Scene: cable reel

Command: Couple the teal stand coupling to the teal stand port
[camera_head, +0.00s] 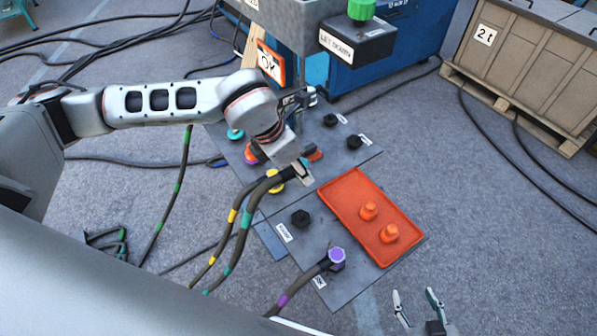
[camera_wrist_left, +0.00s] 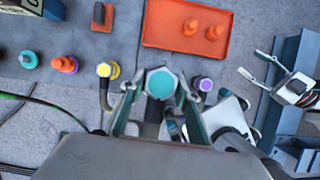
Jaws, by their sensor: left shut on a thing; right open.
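My left gripper (camera_head: 302,174) is shut on the teal stand coupling, whose teal face (camera_wrist_left: 163,83) shows between the fingers in the left wrist view. Its cable, with teal bands (camera_head: 246,219), trails down to the left; the arm partly hides the coupling in the head view. The teal stand port (camera_head: 235,134) is at the far left of the grey panel; it also shows in the left wrist view (camera_wrist_left: 28,59), apart from the held coupling. My right gripper (camera_head: 418,308) is open and empty near the bottom right; it also shows in the left wrist view (camera_wrist_left: 274,73).
Beside the teal port is a purple port with an orange cap (camera_wrist_left: 65,64). A red tray (camera_head: 345,192) holds two orange caps. A purple-ended cable (camera_head: 336,256) stands at the panel's near edge.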

